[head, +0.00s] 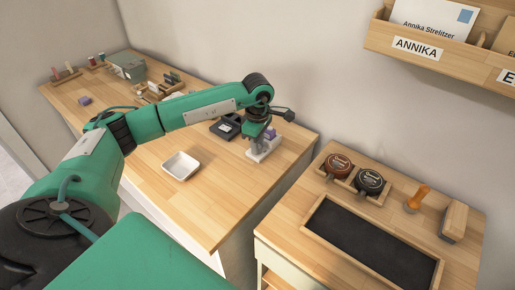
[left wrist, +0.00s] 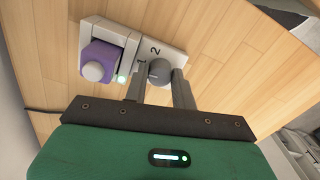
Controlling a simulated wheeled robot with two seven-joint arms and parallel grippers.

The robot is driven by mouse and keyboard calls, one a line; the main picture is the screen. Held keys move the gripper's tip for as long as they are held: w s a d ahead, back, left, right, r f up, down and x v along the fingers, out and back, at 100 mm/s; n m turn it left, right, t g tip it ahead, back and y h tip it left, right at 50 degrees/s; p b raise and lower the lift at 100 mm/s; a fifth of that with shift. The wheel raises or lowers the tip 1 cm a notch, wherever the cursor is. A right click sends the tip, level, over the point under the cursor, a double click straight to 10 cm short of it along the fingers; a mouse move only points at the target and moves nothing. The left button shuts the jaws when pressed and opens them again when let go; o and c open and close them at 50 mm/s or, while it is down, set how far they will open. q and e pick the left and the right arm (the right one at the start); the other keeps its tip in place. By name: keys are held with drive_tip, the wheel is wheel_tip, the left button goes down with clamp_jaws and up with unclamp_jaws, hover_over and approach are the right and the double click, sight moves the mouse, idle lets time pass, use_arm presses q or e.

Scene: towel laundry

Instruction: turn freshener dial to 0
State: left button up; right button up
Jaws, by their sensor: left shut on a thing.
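The freshener is a pale, flat unit (left wrist: 183,45) with a purple block (left wrist: 100,60) that has a white knob on it, and a small green light. Its dial (left wrist: 159,70) is a round dark grey knob beside printed numbers; 1 and 2 are readable, and a 0 is not visible. My left gripper (left wrist: 160,78) is shut on the dial, one finger on each side. The head view shows the left gripper (head: 262,139) over the freshener (head: 259,156) near the wooden table's right edge, partly hiding it. My right gripper is in neither view.
A white tray (head: 194,163) lies left of the freshener, and a black device (head: 223,131) stands just behind-left. The table front is clear. Across a gap, a second wooden top (head: 281,225) holds two round tins, an orange-handled tool and a dark inset mat (head: 370,243).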

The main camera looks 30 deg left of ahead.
use_arm(q)
drive_tip(key=n+b, duration=0.1)
drive_tip(key=n, duration=0.2)
drive_tip(key=shift+f, duration=0.15)
drive_tip(key=n+b, duration=0.2)
drive_tip(key=n, duration=0.1)
drive_tip(key=shift+n, duration=0.3)
drive_tip(key=shift+n+b, duration=0.3)
drive_tip(key=shift+n, duration=1.1)
drive_tip(key=shift+n+b, duration=0.3)
drive_tip(key=shift+n, duration=0.5)
drive_tip(key=shift+r, duration=0.2)
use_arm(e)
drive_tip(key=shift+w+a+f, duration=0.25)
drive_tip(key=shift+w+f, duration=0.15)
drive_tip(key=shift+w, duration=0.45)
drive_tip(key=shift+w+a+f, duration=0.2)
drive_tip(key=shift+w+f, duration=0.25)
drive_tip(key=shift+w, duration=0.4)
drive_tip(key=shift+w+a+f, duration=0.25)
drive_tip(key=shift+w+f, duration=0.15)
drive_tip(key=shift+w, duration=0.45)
